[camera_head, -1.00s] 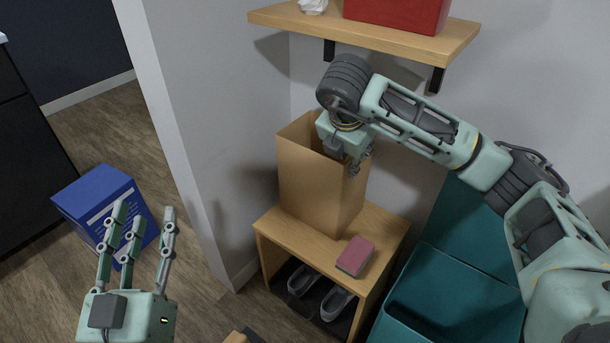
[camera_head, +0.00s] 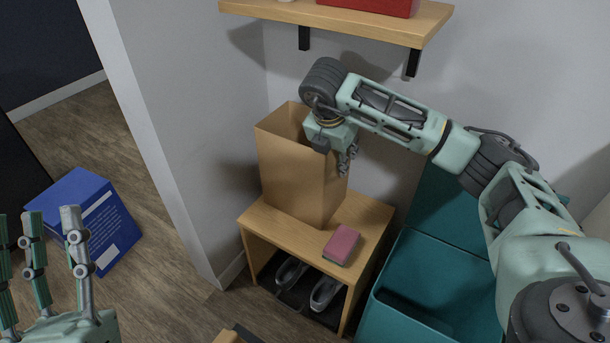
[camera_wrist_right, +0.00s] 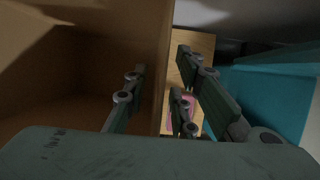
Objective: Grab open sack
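The open sack (camera_head: 294,177) is a tall brown paper bag with its mouth up, standing upright on a wooden bench (camera_head: 377,217). My right gripper (camera_head: 344,160) is at the right part of its rim, pointing down. In the right wrist view, the sack's wall (camera_wrist_right: 158,110) runs between the fingers, one on the inner side and two outside. The fingers are spread, with gaps to the wall. Part of the inner finger is hidden in the head view. My left gripper (camera_head: 45,225) is open and empty at the lower left, away from the sack.
A pink and green sponge (camera_head: 342,245) lies on the bench, right of the sack. Grey shoes (camera_head: 325,292) stand beneath. A teal bin (camera_head: 430,290) is at the right. A wooden shelf (camera_head: 350,22) hangs above my right wrist. A blue box (camera_head: 85,215) stands on the left floor.

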